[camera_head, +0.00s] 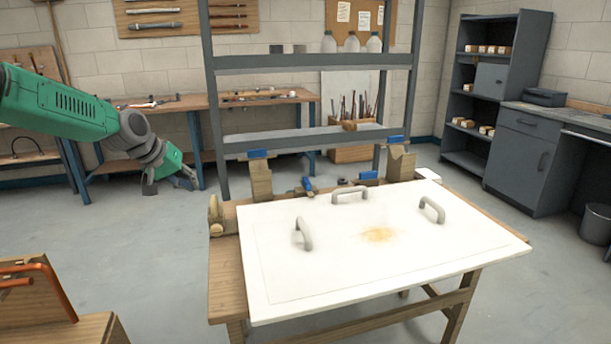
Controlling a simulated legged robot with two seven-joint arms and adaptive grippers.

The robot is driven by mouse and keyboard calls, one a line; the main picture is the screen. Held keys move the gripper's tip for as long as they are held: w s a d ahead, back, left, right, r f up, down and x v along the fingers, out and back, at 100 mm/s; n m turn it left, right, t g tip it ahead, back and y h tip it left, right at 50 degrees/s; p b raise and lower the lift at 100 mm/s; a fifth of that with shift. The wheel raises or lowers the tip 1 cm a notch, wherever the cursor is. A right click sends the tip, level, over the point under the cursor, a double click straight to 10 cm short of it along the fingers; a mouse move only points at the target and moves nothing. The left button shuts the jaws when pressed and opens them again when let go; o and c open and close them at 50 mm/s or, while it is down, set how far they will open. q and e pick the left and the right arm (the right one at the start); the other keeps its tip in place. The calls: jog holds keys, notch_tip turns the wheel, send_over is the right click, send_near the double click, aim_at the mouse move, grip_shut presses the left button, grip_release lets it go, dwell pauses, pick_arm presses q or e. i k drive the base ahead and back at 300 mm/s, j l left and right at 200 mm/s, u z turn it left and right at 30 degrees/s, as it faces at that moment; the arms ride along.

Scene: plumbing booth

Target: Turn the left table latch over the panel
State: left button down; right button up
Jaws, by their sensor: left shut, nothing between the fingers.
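The white panel (300,285) lies flat on the wooden table (226,280), with grey handles and a brownish stain on it. A small wooden latch (214,208) with a round knob stands at the table's left edge, just beside the panel's far left corner. It does not appear to lie over the panel. My left gripper (172,184) is shut and empty, in the air left of and beyond the table, well apart from the latch. My right gripper is not in view.
Wooden blocks with blue tops (258,175) stand at the table's back edge. A grey metal frame (300,138) rises behind it. An orange clamp-like tool (45,280) sits on a wooden surface at the lower left. The floor between there and the table is clear.

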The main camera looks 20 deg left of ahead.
aim_at(307, 185)
jog(key=i+l, duration=0.2)
jog(key=i, duration=0.25)
jog(key=i+l, duration=0.25)
jog(key=i, duration=0.15)
jog(key=i+l, duration=0.2)
jog(key=i, duration=0.25)
